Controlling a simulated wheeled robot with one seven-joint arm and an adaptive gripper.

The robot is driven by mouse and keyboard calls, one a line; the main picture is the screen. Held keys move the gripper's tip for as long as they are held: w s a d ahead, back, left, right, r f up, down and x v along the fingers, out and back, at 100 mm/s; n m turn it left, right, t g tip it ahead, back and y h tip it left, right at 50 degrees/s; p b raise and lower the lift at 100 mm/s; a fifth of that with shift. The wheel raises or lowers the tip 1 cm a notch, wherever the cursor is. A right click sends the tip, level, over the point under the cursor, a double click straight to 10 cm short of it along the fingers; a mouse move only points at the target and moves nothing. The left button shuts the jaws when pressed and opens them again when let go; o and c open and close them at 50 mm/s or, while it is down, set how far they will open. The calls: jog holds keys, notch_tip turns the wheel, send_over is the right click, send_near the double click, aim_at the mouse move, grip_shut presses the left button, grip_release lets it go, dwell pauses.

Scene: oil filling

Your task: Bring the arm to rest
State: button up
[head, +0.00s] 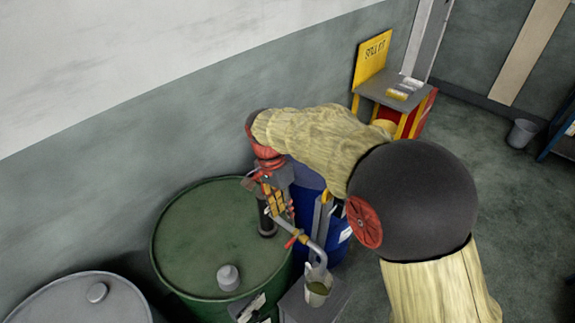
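My arm reaches in from the lower right and bends over toward the drums, wrapped in a pale yellow cover. My gripper (274,202) points down beside a drum pump on the green drum (200,230). Its fingers overlap the pump in the picture, so I cannot tell whether they are open, shut or touching it. A metal spout (306,243) with a red lever (291,242) runs from the pump down to the right. A small container (317,289) with dark yellowish liquid is below the spout's end.
A blue drum (338,236) stands just behind, partly hidden by my arm. A grey drum (75,302) is at the lower left. A yellow and red spill-kit stand (385,90) is against the wall. A bin (521,133) stands on open floor at right.

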jog(key=s+d+r+n+t+y+b, duration=0.1)
jog(key=s+d+r+n+t+b, duration=0.2)
jog(key=s+d, duration=1.7)
jog(key=shift+s+d+r+n+t+y+b, duration=0.35)
jog(key=shift+d+n+t+b, duration=1.85)
jog(key=shift+b, duration=1.9)
